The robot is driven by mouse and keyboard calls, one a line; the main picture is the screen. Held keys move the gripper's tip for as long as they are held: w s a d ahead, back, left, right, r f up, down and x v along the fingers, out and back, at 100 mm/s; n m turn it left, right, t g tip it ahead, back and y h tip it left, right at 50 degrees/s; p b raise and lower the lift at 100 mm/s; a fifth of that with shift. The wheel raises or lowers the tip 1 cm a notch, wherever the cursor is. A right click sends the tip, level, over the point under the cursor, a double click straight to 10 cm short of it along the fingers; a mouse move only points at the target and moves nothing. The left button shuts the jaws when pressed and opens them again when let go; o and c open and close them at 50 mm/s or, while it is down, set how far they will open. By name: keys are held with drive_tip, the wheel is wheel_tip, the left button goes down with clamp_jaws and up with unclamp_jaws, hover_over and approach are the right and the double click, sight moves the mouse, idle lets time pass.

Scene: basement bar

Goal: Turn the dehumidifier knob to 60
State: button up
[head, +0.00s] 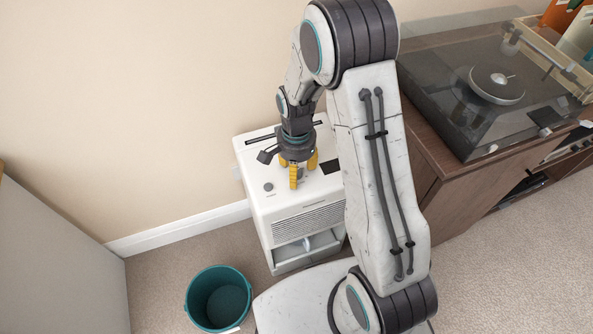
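The dehumidifier (265,211) is a white box standing on the carpet against the wall, with a grille and an open bay on its front. My gripper (299,174) points down over its top, with its yellow fingers at or just above the panel. The fingers are apart from one another, and a small grey part shows between them. I cannot tell if that part is the knob or if the fingers touch it. A small dark round control (268,187) sits on the top left of the fingers. No scale numbers can be read.
A teal bucket (219,297) stands on the carpet at the front left. A wooden cabinet (431,178) with a turntable (432,97) is close on the right. A pale panel (62,265) fills the left edge. My arm hides part of the dehumidifier's right side.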

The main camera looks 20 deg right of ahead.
drive_tip(key=shift+f, duration=0.25)
drive_tip(key=shift+o, duration=0.2)
clamp_jaws()
idle(0.3)
